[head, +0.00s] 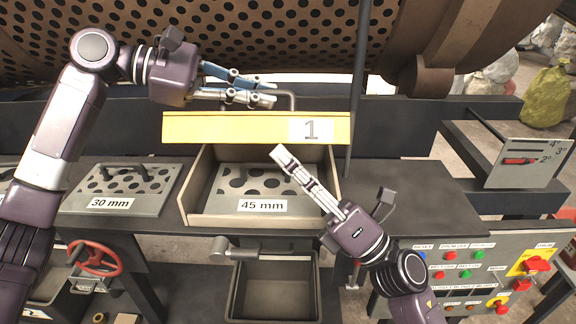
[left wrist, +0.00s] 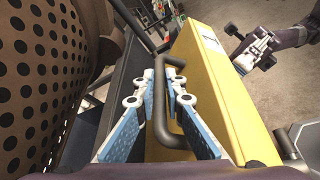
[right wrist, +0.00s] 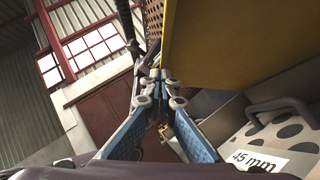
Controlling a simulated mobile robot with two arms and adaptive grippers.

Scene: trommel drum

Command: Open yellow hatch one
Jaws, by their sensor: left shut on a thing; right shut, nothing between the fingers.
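Yellow hatch one (head: 235,127), marked "1", shows as a narrow yellow band in the head view, above an open-fronted tray (head: 190,190). It is a broad yellow panel in the left wrist view (left wrist: 220,105) and the right wrist view (right wrist: 215,45). Its dark bar handle (left wrist: 172,139) is between my left fingers. My left gripper (head: 273,92) is shut on this handle, behind the hatch's top edge. My right gripper (head: 283,154) is shut and empty, just below the hatch's lower edge, in front of the opening. It also shows near the hatch in the right wrist view (right wrist: 160,74).
A 45 mm screen plate (head: 235,180) lies in the tray. A 30 mm plate (head: 120,192) lies on the bench to the left. The perforated drum (head: 270,30) is behind. A dark post (head: 357,90) stands right of the hatch. A control panel (head: 470,270) is at lower right.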

